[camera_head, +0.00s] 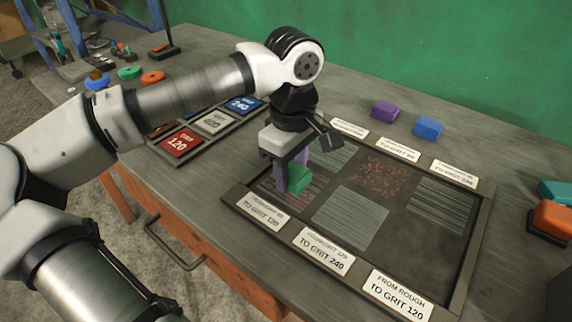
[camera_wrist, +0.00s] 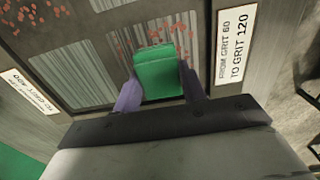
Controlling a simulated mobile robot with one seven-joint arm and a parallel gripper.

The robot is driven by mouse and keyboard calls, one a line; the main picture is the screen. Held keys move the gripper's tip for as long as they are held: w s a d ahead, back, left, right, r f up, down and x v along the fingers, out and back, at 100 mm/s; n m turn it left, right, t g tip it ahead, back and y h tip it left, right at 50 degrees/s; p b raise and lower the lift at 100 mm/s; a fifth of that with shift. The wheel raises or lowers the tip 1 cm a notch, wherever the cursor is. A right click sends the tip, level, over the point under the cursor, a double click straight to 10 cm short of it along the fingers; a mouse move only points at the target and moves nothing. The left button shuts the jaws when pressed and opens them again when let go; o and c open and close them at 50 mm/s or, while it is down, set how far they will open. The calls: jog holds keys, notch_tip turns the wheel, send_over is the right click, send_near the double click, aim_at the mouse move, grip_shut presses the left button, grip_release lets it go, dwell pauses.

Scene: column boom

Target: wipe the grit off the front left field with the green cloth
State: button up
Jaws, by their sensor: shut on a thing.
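My gripper (camera_head: 292,172) is shut on the green cloth (camera_head: 299,180), a thick block-like pad. It holds the pad low over the front left field (camera_head: 275,195), on the panel or just above it; I cannot tell which. Red grit specks lie on this streaked field around the pad. In the wrist view the green cloth (camera_wrist: 158,78) sits between the two purple fingers of my gripper (camera_wrist: 160,88). Red specks (camera_wrist: 125,48) show beside and beyond it. The part of the field under the pad and fingers is hidden.
Red grit also covers the back middle field (camera_head: 380,174). The framed panel (camera_head: 232,196) carries label cards along front and back. A purple block (camera_head: 384,111) and a blue block (camera_head: 428,127) stand behind it. A tray of grit squares (camera_head: 180,142) lies left, an orange block (camera_head: 551,218) right.

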jog(key=shift+s+d+f, duration=0.1)
jog(key=shift+s+d, duration=0.05)
jog(key=shift+s, duration=0.05)
notch_tip(320, 180, up, 9)
jog(key=p, duration=0.6)
